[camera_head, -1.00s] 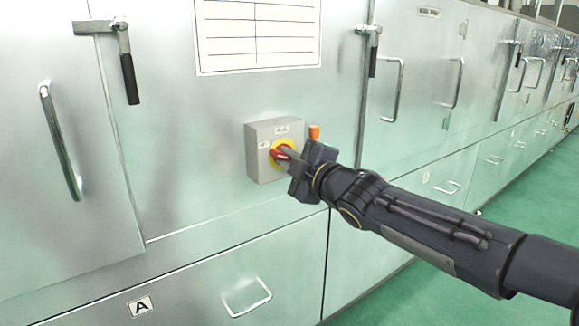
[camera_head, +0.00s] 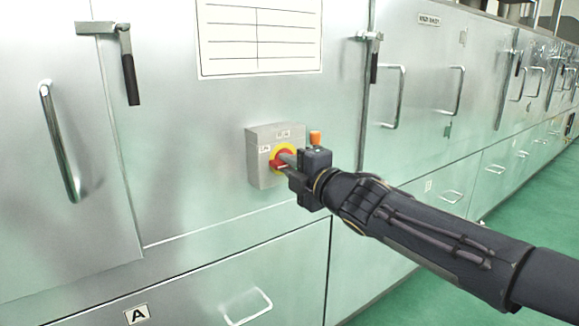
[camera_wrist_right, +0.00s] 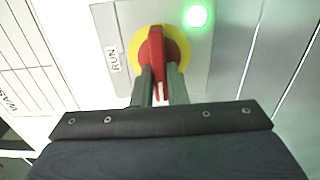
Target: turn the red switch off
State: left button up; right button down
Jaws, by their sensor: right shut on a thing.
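The red switch (camera_head: 279,164) is a rotary knob on a yellow disc, on the front of a grey box (camera_head: 258,168) fixed to the metal cabinet. In the right wrist view the red knob (camera_wrist_right: 156,55) points along the gripper, near a "RUN" label (camera_wrist_right: 114,59), with a lit green lamp (camera_wrist_right: 196,16) on the same box. My right gripper (camera_head: 285,165) is shut on the red knob, with a finger (camera_wrist_right: 160,88) on each side of it. The gripper hides part of the knob in the head view. My left gripper is not in view.
A white chart (camera_head: 258,38) is above the box. Door handles (camera_head: 59,142) and black-gripped latches (camera_head: 131,79) stick out from the cabinet fronts. An orange piece (camera_head: 315,138) shows just above my right gripper. Green floor (camera_head: 545,210) is open at the right.

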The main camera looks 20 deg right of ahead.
jog(key=c, duration=1.4)
grip_release()
jog(key=shift+c, duration=0.2)
jog(key=p+v, duration=0.2)
jog(key=v, duration=0.6)
